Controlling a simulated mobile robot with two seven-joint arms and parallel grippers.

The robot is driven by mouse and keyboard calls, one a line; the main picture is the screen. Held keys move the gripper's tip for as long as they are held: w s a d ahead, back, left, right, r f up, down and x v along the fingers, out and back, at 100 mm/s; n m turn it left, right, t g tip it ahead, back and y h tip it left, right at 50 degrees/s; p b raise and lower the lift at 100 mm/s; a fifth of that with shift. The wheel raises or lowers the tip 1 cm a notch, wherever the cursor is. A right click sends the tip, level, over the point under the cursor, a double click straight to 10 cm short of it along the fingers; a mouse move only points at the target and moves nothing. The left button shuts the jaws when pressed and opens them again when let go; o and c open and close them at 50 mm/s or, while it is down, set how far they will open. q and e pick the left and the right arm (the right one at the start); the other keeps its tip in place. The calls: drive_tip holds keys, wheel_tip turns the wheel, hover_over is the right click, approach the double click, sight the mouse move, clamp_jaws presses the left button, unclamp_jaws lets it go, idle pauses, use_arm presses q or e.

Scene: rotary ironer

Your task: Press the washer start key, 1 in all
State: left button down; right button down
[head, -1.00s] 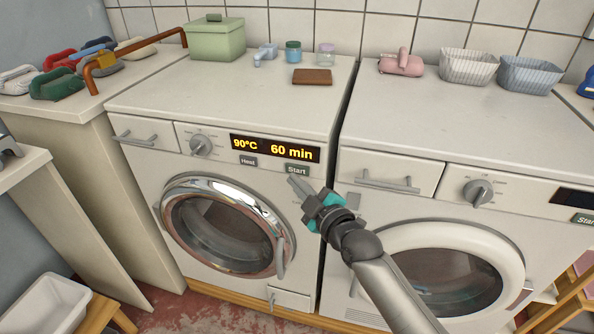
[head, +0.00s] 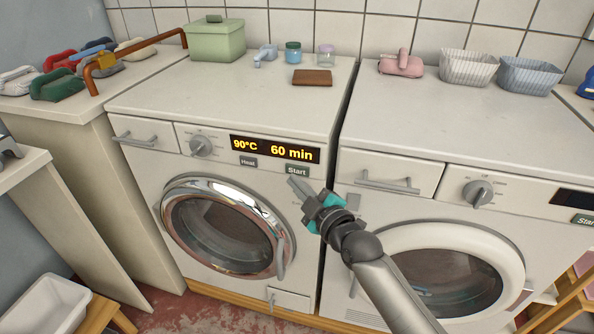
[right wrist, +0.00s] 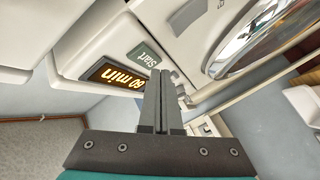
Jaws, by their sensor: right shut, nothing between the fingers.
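The washer (head: 150,165) stands on the left with a round chrome-rimmed door. Its lit display (head: 275,149) reads 90°C and 60 min. The green Start key (head: 297,170) is below the right end of the display, and it also shows in the right wrist view (right wrist: 143,54). My right gripper (head: 293,181) is shut and empty, with its fingertips just below the Start key in the head view. In the right wrist view its fingers (right wrist: 162,75) point toward the panel near the key. I cannot tell whether they touch the panel. My left gripper is out of view.
A Heat key (head: 248,161) and a dial (head: 201,145) are on the same panel. A second machine (head: 400,215) with its own Start key (head: 584,219) stands to the right. A green box (head: 215,42), jars and a brown block (head: 312,78) are on the washer top.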

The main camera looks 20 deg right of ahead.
idle(0.7)
drive_tip(key=shift+w+d, duration=0.1)
drive_tip(key=shift+w, duration=0.05)
drive_tip(key=shift+w+d, duration=0.15)
drive_tip(key=shift+w, duration=0.1)
drive_tip(key=shift+w+d, duration=0.25)
drive_tip(key=shift+w, duration=0.1)
idle(0.7)
idle(0.3)
drive_tip(key=shift+s+a+r+p, duration=0.1)
drive_tip(key=shift+s+a+p, duration=0.25)
drive_tip(key=shift+s+p, duration=0.25)
drive_tip(key=shift+s+a, duration=0.1)
